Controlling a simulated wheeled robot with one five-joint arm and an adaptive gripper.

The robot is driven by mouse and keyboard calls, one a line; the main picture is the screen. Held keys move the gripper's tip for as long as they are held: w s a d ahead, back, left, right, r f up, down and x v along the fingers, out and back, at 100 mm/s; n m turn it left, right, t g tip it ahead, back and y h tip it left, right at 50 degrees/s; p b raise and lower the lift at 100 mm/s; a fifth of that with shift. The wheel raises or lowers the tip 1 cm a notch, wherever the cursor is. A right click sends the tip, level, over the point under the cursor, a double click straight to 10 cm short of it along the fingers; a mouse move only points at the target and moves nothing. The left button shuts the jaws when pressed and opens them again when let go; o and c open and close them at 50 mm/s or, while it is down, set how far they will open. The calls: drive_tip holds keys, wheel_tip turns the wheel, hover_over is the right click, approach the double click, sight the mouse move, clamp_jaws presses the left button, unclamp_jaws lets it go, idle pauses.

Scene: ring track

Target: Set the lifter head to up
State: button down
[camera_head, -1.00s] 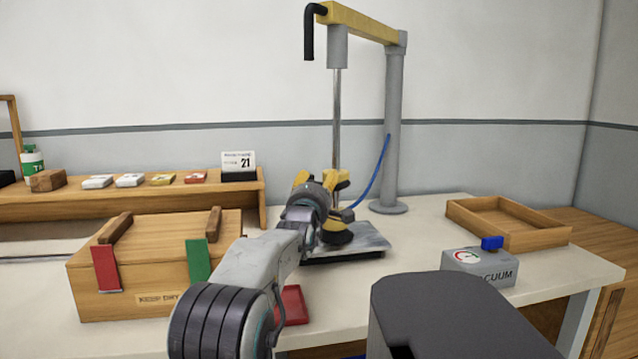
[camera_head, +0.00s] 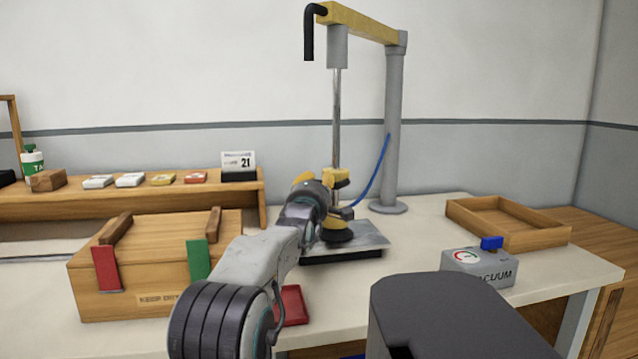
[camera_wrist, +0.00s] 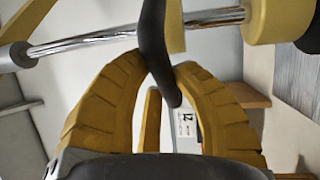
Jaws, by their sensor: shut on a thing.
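The lifter head (camera_head: 337,223) is a yellow body with a black suction cup (camera_head: 338,237) under it, low on a chrome rod (camera_head: 337,120). The cup is down at a grey plate (camera_head: 368,237); whether it touches is hard to tell. In the wrist view the yellow head (camera_wrist: 280,20) and chrome rod (camera_wrist: 85,40) lie sideways. My gripper (camera_wrist: 168,78) is shut on a black handle (camera_wrist: 154,40) beside the rod. In the head view my wrist partly hides the head, and my gripper (camera_head: 322,180) shows only in part.
The yellow boom (camera_head: 365,24) and grey post (camera_head: 393,130) stand behind, with a blue hose (camera_head: 372,184). A wooden box (camera_head: 150,265) is left, a vacuum box (camera_head: 478,268) with a blue switch right, an empty wooden tray (camera_head: 508,225) behind it. A red tray (camera_head: 292,303) lies in front.

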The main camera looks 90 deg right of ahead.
wheel_tip(320, 180, up, 17)
drive_tip(key=p, duration=0.9)
drive_tip(key=shift+f+p, duration=0.2)
drive_tip(key=shift+p, duration=0.15)
drive_tip(key=shift+f, duration=0.1)
drive_tip(key=c, duration=1)
unclamp_jaws()
drive_tip(key=shift+o, duration=0.2)
drive_tip(key=shift+a, duration=0.15)
drive_tip(key=v, duration=1.1)
drive_tip(key=shift+a, duration=0.35)
drive_tip(key=shift+w+f, duration=0.15)
